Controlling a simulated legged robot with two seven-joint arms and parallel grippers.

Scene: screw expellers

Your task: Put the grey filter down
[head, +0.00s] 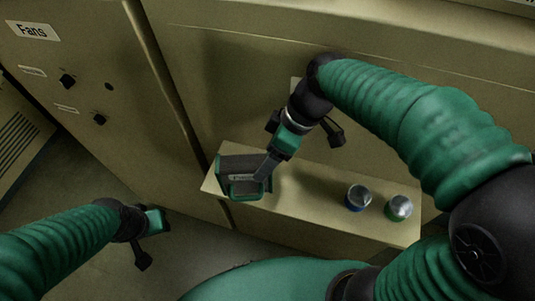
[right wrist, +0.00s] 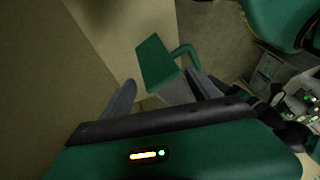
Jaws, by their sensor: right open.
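The grey filter (head: 236,165) is a dark grey box with green ends and a green handle. It sits at the left end of a narrow shelf (head: 310,200) in the head view. My right gripper (head: 262,172) points down at the filter's right side, and its fingers overlap the filter in the picture. In the right wrist view the filter's green end (right wrist: 153,62) and handle show just beyond the two fingers of my right gripper (right wrist: 163,92), which are spread apart. My left gripper (head: 152,237) hangs at lower left, away from the shelf; its fingers are not clear.
Two small cans stand on the right part of the shelf, one with a blue base (head: 358,197) and one with a green base (head: 398,207). A large cabinet labelled "Fans" (head: 32,30) with dark knobs is at left. The shelf between filter and cans is clear.

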